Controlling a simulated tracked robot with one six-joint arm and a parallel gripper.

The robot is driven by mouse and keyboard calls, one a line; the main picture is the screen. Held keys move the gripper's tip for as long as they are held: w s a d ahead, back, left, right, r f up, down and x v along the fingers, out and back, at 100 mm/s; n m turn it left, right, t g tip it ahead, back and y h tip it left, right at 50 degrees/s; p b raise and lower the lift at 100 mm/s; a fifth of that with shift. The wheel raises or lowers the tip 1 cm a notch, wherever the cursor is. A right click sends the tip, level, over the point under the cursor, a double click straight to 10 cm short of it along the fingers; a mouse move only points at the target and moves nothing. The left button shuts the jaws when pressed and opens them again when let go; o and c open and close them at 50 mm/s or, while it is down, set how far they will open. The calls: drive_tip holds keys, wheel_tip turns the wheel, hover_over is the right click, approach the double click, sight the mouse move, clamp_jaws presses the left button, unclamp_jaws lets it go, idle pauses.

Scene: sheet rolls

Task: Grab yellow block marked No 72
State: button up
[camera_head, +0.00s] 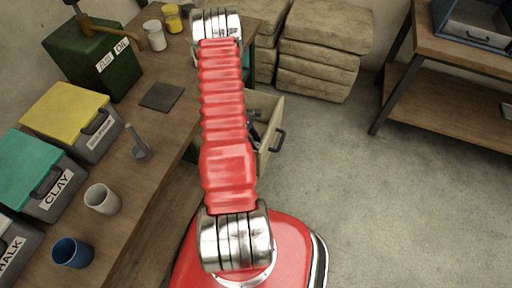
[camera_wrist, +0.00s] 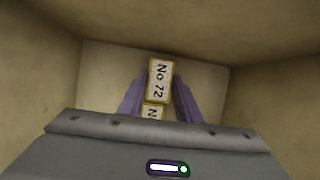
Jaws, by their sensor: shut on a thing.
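The yellow-edged block (camera_wrist: 159,80) shows in the middle of the wrist view, with a pale label reading "No 72". A second labelled face, its text partly cut off, shows just below. My gripper (camera_wrist: 158,92) has its two purple fingers on either side of the block and is shut on it. In the head view the gripper and block cannot be made out; my red arm reaches away over the bench side.
Pale walls enclose the gripper in the wrist view. An open drawer (camera_head: 269,140) sticks out beside the bench (camera_head: 150,190), which holds labelled boxes and cups. Stacked sacks (camera_head: 320,50) and a shelf table (camera_head: 450,85) stand behind. The floor at right is clear.

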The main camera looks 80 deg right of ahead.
drive_tip(key=shift+c, duration=1.4)
drive_tip(key=shift+r, duration=0.15)
wheel_tip(320, 180, up, 28)
drive_tip(key=shift+w, duration=0.1)
